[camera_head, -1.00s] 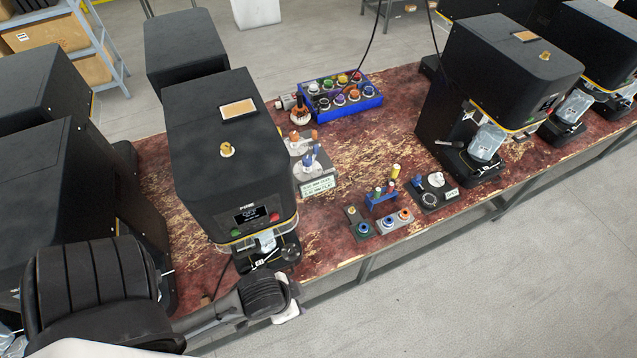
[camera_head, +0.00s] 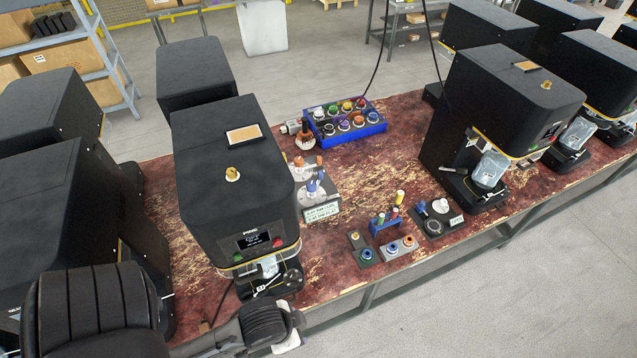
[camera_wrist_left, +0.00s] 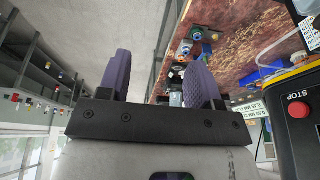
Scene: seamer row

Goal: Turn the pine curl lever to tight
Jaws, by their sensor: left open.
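The black machine with the Pine name above its screen (camera_head: 235,190) stands at the front left of the bench. A thin pale lever-like part (camera_head: 266,288) shows low on its front, beside a clear packet (camera_head: 269,265); I cannot tell its setting or whether it is the curl lever. My left gripper is low in front of this machine in the head view, mostly hidden by my own wrist. In the left wrist view my left gripper (camera_wrist_left: 160,78) has its two purple fingers wide apart with nothing held between them. My right gripper is not in view.
In the left wrist view a black machine with a red STOP button (camera_wrist_left: 299,109) is close at the right. On the bench (camera_head: 320,260) are a blue tray of coloured knobs (camera_head: 345,130), small coloured parts and another black machine (camera_head: 500,110). The aisle floor (camera_head: 500,290) in front is clear.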

